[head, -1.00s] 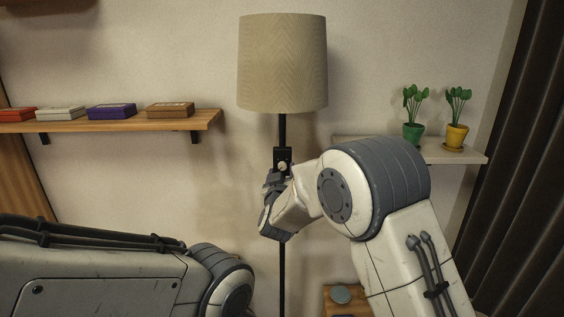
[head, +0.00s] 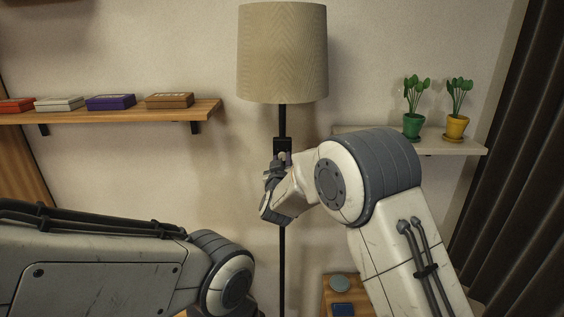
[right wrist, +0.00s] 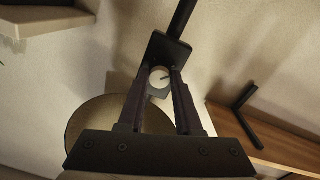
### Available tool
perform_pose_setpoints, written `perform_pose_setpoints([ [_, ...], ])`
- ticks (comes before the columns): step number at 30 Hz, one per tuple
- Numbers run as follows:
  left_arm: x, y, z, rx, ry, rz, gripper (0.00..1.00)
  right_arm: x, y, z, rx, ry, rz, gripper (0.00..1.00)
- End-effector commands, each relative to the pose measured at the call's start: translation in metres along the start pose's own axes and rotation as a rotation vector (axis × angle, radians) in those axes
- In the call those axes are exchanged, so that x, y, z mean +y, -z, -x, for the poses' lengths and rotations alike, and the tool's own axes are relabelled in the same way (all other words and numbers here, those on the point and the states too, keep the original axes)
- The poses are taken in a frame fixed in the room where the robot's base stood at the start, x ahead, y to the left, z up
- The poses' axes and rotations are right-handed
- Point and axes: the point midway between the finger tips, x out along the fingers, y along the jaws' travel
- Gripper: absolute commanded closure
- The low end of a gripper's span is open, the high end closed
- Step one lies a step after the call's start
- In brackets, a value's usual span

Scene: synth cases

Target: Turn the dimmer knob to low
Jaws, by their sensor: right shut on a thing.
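The floor lamp has a beige fabric shade (head: 283,55) on a thin black pole (head: 282,240). A dark control plate (head: 282,144) sits on the pole below the shade. In the right wrist view the plate (right wrist: 165,49) carries a round pale dimmer knob (right wrist: 158,84) with a short dark mark pointing up and to the right. My right gripper (right wrist: 160,77) is shut on the knob, one finger on each side. In the head view the right gripper (head: 279,163) covers most of the knob. My left arm reaches in at lower left; its gripper is out of view.
A wooden shelf (head: 170,113) with several boxes is on the left wall. A pale shelf (head: 465,146) with two potted plants is at right. A small wooden table (head: 330,290) stands low behind my right arm. A dark curtain (head: 520,140) hangs at far right.

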Motion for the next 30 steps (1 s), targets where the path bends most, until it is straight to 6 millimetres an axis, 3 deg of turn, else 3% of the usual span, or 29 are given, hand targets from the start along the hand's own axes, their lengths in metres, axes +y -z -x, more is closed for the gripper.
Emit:
perform_pose_setpoints([
  [8, -0.002, -0.002, -0.034, 0.000, 0.000, -0.002, 0.39, -0.002, -0.005, 0.000, -0.001, 0.001, -0.157, 1.00],
  [30, -0.009, -0.007, -0.125, 0.000, 0.000, 0.008, 0.39, -0.001, -0.004, 0.000, -0.026, 0.010, -0.851, 1.00],
])
